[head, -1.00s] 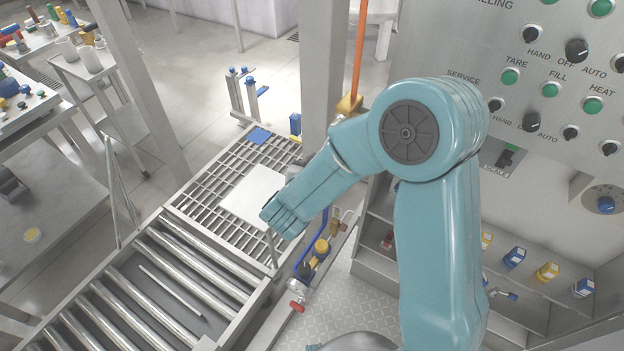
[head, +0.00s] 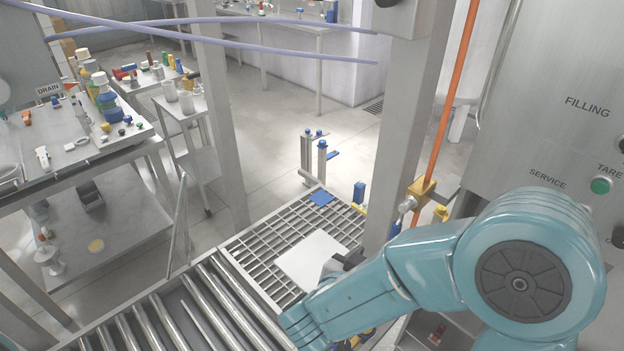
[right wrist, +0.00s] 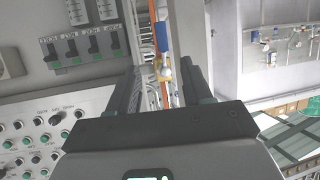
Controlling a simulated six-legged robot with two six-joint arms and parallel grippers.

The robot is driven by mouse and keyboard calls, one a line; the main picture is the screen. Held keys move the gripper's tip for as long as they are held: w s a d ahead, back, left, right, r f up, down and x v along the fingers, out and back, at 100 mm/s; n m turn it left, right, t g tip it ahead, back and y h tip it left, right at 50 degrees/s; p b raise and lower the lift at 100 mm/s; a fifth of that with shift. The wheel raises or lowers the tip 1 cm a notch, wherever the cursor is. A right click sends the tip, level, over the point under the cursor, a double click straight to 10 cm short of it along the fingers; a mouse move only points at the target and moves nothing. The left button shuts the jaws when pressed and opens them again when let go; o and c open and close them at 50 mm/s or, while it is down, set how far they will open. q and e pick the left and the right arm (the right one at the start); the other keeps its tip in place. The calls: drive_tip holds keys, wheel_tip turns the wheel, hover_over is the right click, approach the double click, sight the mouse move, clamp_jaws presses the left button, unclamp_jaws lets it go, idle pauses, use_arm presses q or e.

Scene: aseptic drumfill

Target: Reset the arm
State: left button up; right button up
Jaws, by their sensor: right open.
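My right arm (head: 430,270), teal with a grey round joint cap, crosses the lower right of the head view. Its forearm passes in front of the lower right part of the grating and the roller conveyor. Its gripper cannot be made out there. In the right wrist view my right gripper (right wrist: 163,78) has its two dark fingers apart, with nothing seen between them. Behind the gap are an orange pipe and a yellow fitting (right wrist: 164,72), farther off.
The filling cabinet (head: 560,130) stands at the right, beside a steel post (head: 408,130) and an orange pipe (head: 450,100). A roller conveyor (head: 190,310) and a grating (head: 285,235) with a white plate (head: 312,258) lie below. Benches with bottles (head: 105,90) stand left.

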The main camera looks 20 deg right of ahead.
drive_tip(key=d+f+n+g+y, duration=0.1)
drive_tip(key=d+f+n+y, duration=0.25)
drive_tip(key=f, duration=1.55)
drive_tip(key=s+a+f+n+g+y, duration=0.35)
drive_tip(key=s+a+f+y, duration=0.5)
drive_tip(key=a+f, duration=0.3)
drive_tip(key=s+a+n+g+y, duration=0.2)
drive_tip(key=s+a+y, duration=0.1)
drive_tip(key=s+a, duration=0.2)
drive_tip(key=shift+a, duration=0.3)
